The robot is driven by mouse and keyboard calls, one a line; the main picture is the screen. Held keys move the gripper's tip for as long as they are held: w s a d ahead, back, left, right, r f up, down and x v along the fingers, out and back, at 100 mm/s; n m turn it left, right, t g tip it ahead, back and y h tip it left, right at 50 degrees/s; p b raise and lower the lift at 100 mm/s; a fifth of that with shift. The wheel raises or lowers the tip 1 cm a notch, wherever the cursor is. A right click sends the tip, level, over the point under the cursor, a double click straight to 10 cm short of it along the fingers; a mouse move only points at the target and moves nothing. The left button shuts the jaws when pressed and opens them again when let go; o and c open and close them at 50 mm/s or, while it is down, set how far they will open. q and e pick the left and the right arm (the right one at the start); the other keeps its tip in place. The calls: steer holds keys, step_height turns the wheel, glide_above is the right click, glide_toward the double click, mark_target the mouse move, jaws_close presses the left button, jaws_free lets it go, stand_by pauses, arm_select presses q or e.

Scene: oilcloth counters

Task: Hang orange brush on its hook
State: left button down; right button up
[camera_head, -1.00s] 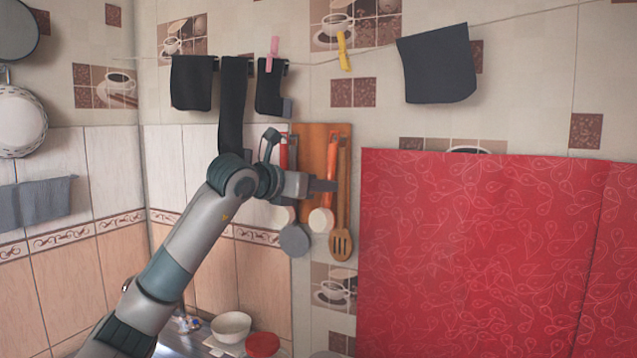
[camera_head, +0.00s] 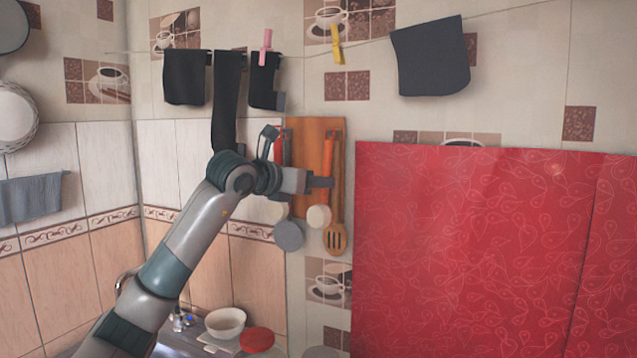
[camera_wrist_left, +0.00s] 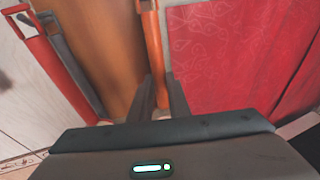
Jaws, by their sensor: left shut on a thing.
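The orange brush (camera_head: 327,158) has an orange handle and a round cream head (camera_head: 318,216). It is upright in front of the wooden board (camera_head: 307,175) on the wall. My left gripper (camera_head: 321,182) is shut on its handle below the top. In the left wrist view the handle (camera_wrist_left: 153,45) runs up from between the fingers (camera_wrist_left: 161,97). The brush's hook does not show clearly, and I cannot tell whether the handle's top touches it. My right gripper is not in view.
A wooden slotted spatula (camera_head: 336,236) hangs close to the right of the brush. A red-handled tool (camera_wrist_left: 62,70) and a grey round-headed tool (camera_head: 288,235) hang to the left. A red patterned panel (camera_head: 470,250) stands close on the right.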

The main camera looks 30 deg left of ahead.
arm_select(q)
steer(key=c, duration=1.6)
jaws_free()
steer(key=shift+s, duration=0.1)
